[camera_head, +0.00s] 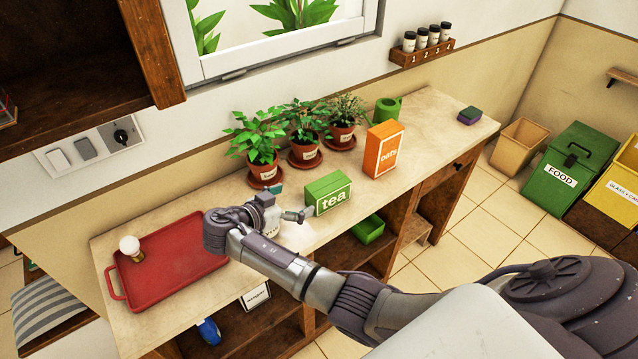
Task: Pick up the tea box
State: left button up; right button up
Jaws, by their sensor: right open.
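The green tea box (328,195) lies on the counter, its white "tea" label facing the front. My right gripper (292,211) is open just left of the tea box, with a fingertip close to the box's left end. I cannot tell whether it touches the box. The box is not held. My left gripper is not in view.
An orange oats box (383,151) stands right of the tea box, and potted plants (305,126) stand behind. A red tray (172,262) with a white-topped shaker (131,249) is at left. A pale item, partly hidden, sits behind my gripper. The right counter is mostly clear.

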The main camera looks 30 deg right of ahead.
aim_at(327, 185)
jog(key=x, duration=0.2)
jog(key=p+x, duration=0.1)
jog(key=x, duration=0.2)
jog(key=p+x, duration=0.1)
jog(key=x, duration=0.1)
jog(key=shift+s+d+r, duration=0.15)
jog(key=shift+s+d, duration=0.05)
jog(key=shift+d, duration=0.25)
jog(key=shift+w+d, duration=0.2)
jog(key=shift+d, duration=0.2)
jog(key=p+x, duration=0.1)
jog(key=x, duration=0.3)
jog(key=shift+w+d+f, duration=0.1)
jog(key=shift+d+f, duration=0.2)
jog(key=shift+f, duration=0.05)
jog(key=shift+d+f, duration=0.1)
jog(key=shift+d, duration=0.1)
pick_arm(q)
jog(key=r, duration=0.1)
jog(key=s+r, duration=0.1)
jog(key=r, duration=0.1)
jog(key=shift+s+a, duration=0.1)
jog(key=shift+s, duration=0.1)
pick_arm(e)
jog(key=c, duration=0.4)
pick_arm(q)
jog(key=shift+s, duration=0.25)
pick_arm(e)
jog(key=c, duration=1)
